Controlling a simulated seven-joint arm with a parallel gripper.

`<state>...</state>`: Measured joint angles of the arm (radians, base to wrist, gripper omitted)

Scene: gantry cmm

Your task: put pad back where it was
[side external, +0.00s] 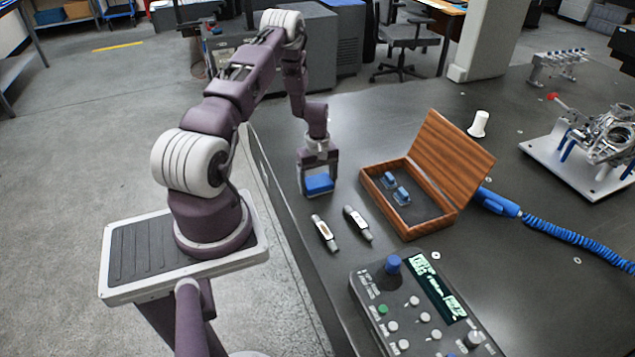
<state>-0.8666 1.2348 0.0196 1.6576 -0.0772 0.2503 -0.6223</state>
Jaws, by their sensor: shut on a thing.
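A blue block, seemingly the pad (320,185), is between the fingers of my gripper (319,181) near the left edge of the dark table. My gripper points down and is shut on it. I cannot tell whether the pad touches the table or hangs just above it. An open wooden case (411,228) stands to the right of my gripper, its lid raised at the back right. Two small blue pieces (401,196) lie inside on its dark floor.
Two small pen-like tools (325,232) (358,223) lie in front of the case. A control panel (425,305) is at the front. A blue handle (498,202) with coiled cable, a white spool (478,125) and a metal part on a plate (590,165) are right.

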